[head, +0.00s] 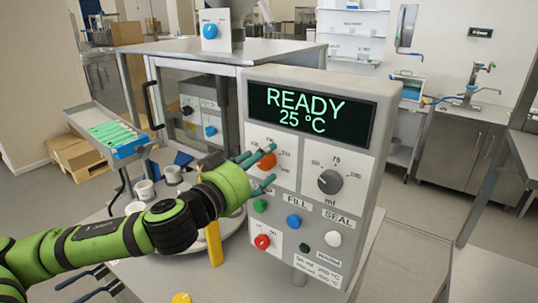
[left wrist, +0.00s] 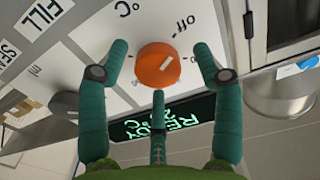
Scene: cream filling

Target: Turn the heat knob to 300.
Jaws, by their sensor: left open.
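The orange heat knob (head: 267,161) is on the front panel of the grey machine, below the display (head: 312,108) that reads READY 25 °C. In the left wrist view the knob (left wrist: 153,70) shows close up, its white pointer mark toward the "off" label. My left gripper (head: 262,167) is at the knob with its teal fingers spread. In the left wrist view the left gripper (left wrist: 160,62) has fingers on both sides of the knob and one below it; gaps show, and contact is not clear.
A grey dial (head: 330,181) marked in ml sits right of the heat knob. Green (head: 260,206), blue (head: 293,221) and white (head: 334,239) buttons and a red knob (head: 262,242) are below. White cups (head: 145,190) stand on the left. A tray (head: 105,135) holds green tubes.

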